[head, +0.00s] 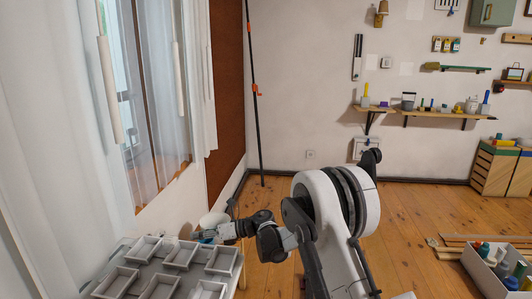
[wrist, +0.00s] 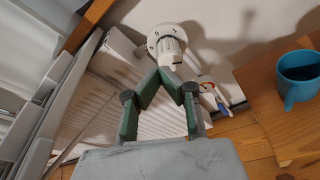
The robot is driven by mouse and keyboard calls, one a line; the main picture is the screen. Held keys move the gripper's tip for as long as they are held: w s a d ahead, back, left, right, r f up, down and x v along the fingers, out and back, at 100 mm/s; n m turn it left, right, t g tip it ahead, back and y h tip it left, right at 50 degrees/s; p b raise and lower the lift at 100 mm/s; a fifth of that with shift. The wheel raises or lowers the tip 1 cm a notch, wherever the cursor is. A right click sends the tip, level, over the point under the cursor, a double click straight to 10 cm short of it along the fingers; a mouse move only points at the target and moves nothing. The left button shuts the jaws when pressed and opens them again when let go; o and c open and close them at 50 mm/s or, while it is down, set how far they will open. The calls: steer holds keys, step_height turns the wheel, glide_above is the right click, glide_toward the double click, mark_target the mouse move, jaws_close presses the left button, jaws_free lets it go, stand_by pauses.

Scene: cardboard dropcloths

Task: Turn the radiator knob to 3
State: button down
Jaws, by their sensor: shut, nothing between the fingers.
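The white radiator knob (wrist: 167,42) shows at the top middle of the wrist view, with dark digits on its face; a 0 and a 1 are readable. The white ribbed radiator (wrist: 100,85) lies behind and to the left. My gripper (wrist: 168,76) has green-padded fingers whose tips come together just below the knob in the wrist view. It is shut and holds nothing. Whether the tips touch the knob I cannot tell. In the head view my gripper (head: 207,236) is low by the window wall, beside a white rounded thing (head: 213,219) that I cannot identify for sure.
A blue cup (wrist: 298,78) stands on a wooden surface (wrist: 270,105) at the right of the wrist view. Small coloured objects (wrist: 215,95) lie between. In the head view, grey trays (head: 180,255) sit left of my gripper.

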steer(key=w+a, duration=0.1)
steer(key=a, duration=0.5)
steer(key=shift+a, duration=0.3)
steer(key=shift+w+d+f+b, duration=0.1)
steer(key=shift+w+f+b, duration=0.15)
steer(key=shift+w+b, duration=0.2)
steer(key=shift+w+d+f+b, duration=0.1)
steer(key=shift+w+f+b, duration=0.15)
steer(key=shift+w, duration=0.2)
stand_by(0.6)
steer(key=shift+w+f, duration=0.3)
stand_by(0.6)
steer(key=shift+w, duration=0.15)
steer(key=f+v, duration=0.1)
steer(key=v, duration=0.4)
steer(key=shift+s+d+r, duration=0.2)
steer(key=shift+d, duration=0.35)
